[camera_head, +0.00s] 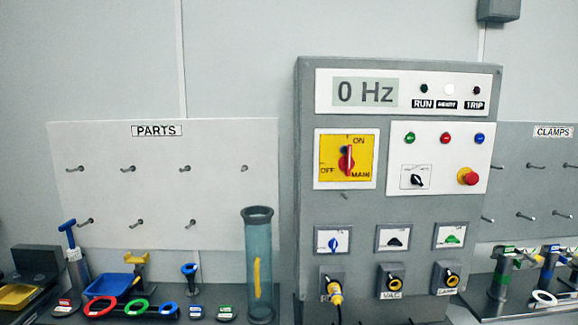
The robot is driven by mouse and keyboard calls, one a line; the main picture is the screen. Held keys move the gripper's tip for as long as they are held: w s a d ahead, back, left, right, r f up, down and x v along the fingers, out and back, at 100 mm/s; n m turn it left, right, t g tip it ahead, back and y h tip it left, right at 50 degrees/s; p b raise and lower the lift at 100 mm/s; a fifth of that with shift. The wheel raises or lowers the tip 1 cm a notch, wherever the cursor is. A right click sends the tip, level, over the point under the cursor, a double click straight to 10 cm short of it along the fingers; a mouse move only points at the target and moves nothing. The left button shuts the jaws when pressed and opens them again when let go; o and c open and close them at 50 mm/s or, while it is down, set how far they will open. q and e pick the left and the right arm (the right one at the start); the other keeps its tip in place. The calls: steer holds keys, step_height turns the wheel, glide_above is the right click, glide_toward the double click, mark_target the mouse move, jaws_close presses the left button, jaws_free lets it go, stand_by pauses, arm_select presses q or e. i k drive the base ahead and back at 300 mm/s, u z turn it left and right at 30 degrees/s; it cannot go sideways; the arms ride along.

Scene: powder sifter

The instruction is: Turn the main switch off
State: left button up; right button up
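The main switch (346,160) is a red rotary handle on a yellow plate (330,146) on the left of the grey control cabinet (398,208). The plate is marked ON at the top, OFF at the lower left and MAIN at the lower right. The handle stands about upright, with its upper end toward ON. Neither of my grippers is in view, and nothing covers the switch.
Right of the switch are push buttons, a black selector (417,180) and a red emergency stop (468,176). The display (366,92) reads 0 Hz. A tall clear tube (260,268) stands at the cabinet's left. A yellow plug (335,290) with a cable sits below.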

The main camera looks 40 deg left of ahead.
mark_target(346, 164)
steer(key=u, duration=1.4)
steer(key=i, duration=0.15)
steer(key=z, duration=0.05)
